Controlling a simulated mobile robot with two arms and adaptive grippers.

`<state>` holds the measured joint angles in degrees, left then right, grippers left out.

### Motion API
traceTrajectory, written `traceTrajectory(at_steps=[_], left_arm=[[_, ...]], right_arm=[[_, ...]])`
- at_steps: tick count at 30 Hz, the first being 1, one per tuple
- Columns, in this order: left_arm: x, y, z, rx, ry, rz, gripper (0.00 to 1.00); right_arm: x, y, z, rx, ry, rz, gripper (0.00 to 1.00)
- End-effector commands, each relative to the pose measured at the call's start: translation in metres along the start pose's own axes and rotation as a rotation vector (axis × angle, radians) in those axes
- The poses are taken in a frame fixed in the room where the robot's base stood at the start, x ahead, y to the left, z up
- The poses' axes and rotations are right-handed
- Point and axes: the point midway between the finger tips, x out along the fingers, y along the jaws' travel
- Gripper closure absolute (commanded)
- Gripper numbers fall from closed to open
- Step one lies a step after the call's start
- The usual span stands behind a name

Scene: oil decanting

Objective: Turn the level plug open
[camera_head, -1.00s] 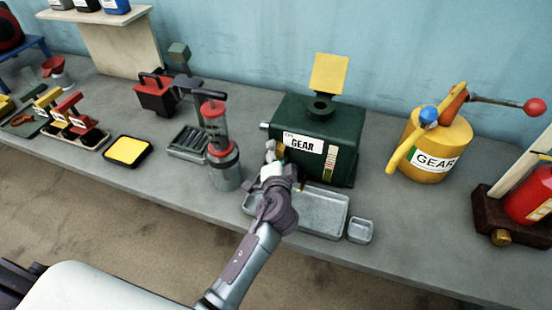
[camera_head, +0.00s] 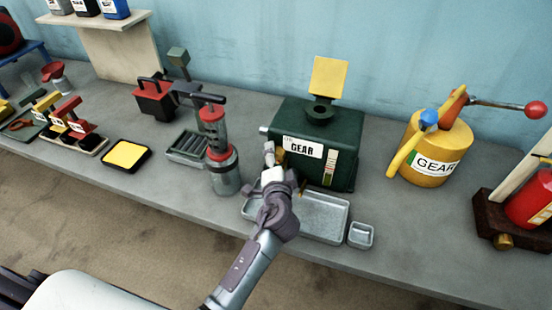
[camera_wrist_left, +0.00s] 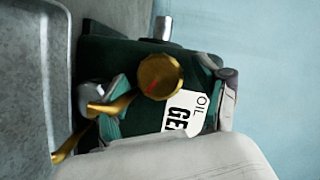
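The dark green tank (camera_head: 342,152) with a white GEAR label stands on the bench. Its brass plug (camera_head: 280,157) shows partly behind my left gripper (camera_head: 281,160). In the left wrist view the plug (camera_wrist_left: 160,77) is a round brass knob with a red mark on its face. My left gripper (camera_wrist_left: 163,90) is open there, one finger to the left of the plug and one to the right, both apart from it. A brass tap (camera_wrist_left: 112,104) shows beside the left finger. My right gripper is not in view.
A grey metal tray (camera_head: 326,217) lies in front of the tank, with a small grey dish (camera_head: 360,235) beside it. A clear cylinder pump (camera_head: 222,165) stands close on the left. A yellow GEAR can (camera_head: 437,150) stands to the right.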

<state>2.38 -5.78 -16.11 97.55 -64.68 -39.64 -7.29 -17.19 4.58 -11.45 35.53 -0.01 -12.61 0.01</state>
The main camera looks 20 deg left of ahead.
Motion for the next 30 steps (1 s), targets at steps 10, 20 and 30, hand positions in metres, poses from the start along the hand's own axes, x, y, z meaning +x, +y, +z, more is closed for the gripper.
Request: traceTrajectory(at_steps=[10,20,30], left_arm=[[-0.015,0.002,0.0,-0.002,0.0,0.003,0.26],[-0.084,0.002,0.001,-0.002,-0.001,0.004,0.26],[-0.119,0.0,0.0,-0.001,0.0,0.0,0.26]], right_arm=[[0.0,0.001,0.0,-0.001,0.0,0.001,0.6],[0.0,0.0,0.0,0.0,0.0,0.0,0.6],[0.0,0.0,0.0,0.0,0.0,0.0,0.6]])
